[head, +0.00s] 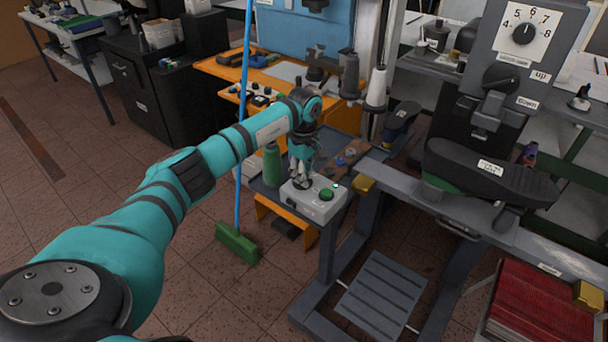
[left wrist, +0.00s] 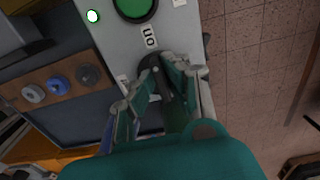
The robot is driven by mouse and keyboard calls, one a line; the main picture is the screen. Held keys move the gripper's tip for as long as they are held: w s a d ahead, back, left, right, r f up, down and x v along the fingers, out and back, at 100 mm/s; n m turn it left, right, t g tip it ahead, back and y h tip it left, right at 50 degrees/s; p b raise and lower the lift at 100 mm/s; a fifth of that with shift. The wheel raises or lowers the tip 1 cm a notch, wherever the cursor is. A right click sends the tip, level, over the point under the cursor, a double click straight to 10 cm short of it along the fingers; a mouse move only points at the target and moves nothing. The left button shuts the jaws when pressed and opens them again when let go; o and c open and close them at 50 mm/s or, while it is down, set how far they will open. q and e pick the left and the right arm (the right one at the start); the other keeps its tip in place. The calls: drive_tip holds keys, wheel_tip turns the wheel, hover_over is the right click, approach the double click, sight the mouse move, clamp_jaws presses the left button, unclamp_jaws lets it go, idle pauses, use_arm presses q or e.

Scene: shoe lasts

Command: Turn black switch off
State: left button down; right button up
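The light grey switch box (head: 322,208) stands on the corner of a grey bench in the head view. It bears a green button (head: 326,194) and a small lit white lamp (left wrist: 93,16). The black switch (left wrist: 152,68) is a knob on the box below the label "on" (left wrist: 150,38). A second label (left wrist: 125,84) is partly covered by a finger. My left gripper (head: 301,182) points down at the box. Its fingertips (left wrist: 156,76) lie on either side of the black switch; I cannot tell whether both press on it. My right gripper is out of view.
A green bottle (head: 271,165) stands close beside my left gripper. A blue-handled broom (head: 237,243) stands left of the bench. A machine with a black shoe last (head: 490,172) and a dial (head: 524,33) is at right.

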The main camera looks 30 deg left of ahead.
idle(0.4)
use_arm(q)
drive_tip(key=shift+n, duration=0.6)
drive_tip(key=shift+w+n+b, duration=0.1)
drive_tip(key=shift+n+b, duration=0.5)
drive_tip(key=shift+n, duration=0.6)
drive_tip(key=n, duration=0.5)
drive_tip(key=shift+w+b, duration=0.1)
drive_tip(key=shift+b, duration=0.25)
drive_tip(key=n, duration=0.5)
drive_tip(key=shift+w+a+r, duration=0.1)
drive_tip(key=shift+a, duration=0.05)
drive_tip(key=shift+a+n, duration=0.1)
drive_tip(key=shift+n, duration=2)
drive_tip(key=c, duration=1.4)
unclamp_jaws()
